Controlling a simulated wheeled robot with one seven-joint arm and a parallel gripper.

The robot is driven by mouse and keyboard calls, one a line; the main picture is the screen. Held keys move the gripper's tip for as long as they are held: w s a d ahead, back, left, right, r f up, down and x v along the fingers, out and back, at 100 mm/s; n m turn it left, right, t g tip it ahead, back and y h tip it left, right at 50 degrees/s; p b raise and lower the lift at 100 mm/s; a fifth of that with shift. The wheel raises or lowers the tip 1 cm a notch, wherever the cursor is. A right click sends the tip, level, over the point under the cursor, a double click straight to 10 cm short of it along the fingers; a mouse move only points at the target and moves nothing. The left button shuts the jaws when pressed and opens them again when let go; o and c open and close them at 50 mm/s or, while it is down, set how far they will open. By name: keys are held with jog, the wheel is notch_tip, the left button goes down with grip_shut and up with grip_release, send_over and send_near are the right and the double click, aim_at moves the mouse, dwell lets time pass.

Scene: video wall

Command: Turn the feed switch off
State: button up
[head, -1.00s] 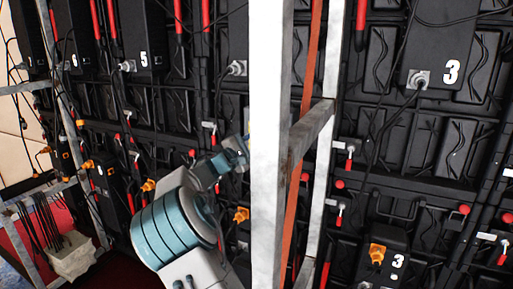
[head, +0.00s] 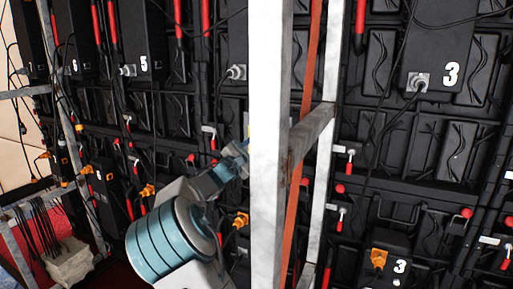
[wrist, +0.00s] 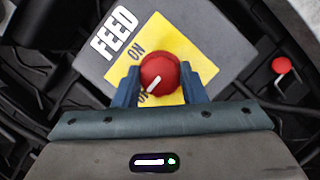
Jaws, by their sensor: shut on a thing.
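The feed switch is a red round knob (wrist: 159,74) with a white pointer line, on a yellow plate (wrist: 190,45) on a grey box (wrist: 95,80) marked FEED. My gripper (wrist: 160,84) is shut on the knob, one blue finger at each side. The white line points down and left in the wrist view, toward a label partly hidden by the left finger and knob. The word ON shows at the upper left of the knob. In the head view my arm (head: 175,240) reaches behind a white post, and the knob and gripper tips are hidden.
A white metal post (head: 267,150) and a cross bar (head: 310,135) stand close to my arm. Black wall panels with cables, red handles and a box marked 3 (head: 440,50) lie behind. A pale bin (head: 70,262) sits at the lower left.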

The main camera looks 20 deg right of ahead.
jog(key=o, duration=1)
jog(key=b+v, duration=0.1)
jog(key=v, duration=1.3)
jog(key=shift+w, duration=0.1)
